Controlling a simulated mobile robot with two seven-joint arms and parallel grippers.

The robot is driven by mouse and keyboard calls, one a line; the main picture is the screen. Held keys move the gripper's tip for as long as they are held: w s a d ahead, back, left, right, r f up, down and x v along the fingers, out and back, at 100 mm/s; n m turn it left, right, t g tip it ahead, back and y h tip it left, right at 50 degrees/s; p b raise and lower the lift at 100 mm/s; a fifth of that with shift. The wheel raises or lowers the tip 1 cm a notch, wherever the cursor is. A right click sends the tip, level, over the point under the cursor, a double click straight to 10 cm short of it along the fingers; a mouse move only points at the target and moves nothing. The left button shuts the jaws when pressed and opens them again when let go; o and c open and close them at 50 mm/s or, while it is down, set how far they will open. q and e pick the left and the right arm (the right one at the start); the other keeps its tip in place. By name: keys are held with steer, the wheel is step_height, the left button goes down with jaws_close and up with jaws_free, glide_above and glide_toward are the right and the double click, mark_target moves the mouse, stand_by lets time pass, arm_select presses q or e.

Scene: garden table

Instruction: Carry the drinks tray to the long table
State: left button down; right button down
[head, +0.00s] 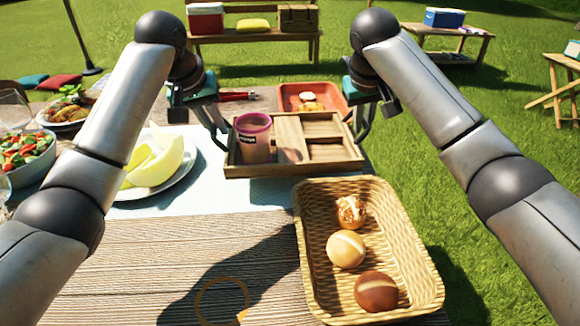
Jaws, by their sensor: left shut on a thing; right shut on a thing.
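The wooden drinks tray (262,171) is in the middle of the head view, held up level over the far part of a plank table (190,240). It has dividers, and a pink cup (252,143) stands upright in its left part. My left gripper (214,122) is shut on the tray's left side. My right gripper (362,120) is shut on its right side. The fingertips are partly hidden. I cannot tell how high the tray is above the table.
A wicker basket (424,268) with several bread rolls stands at the table's near right. A plate of melon (165,175) and a salad bowl (25,155) are on the left. A red tray (318,89) lies just behind. Lawn (470,140) lies beyond the right edge.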

arm_select(q)
steer(key=shift+f, duration=0.1)
arm_select(e)
steer(key=shift+a+f, duration=0.1)
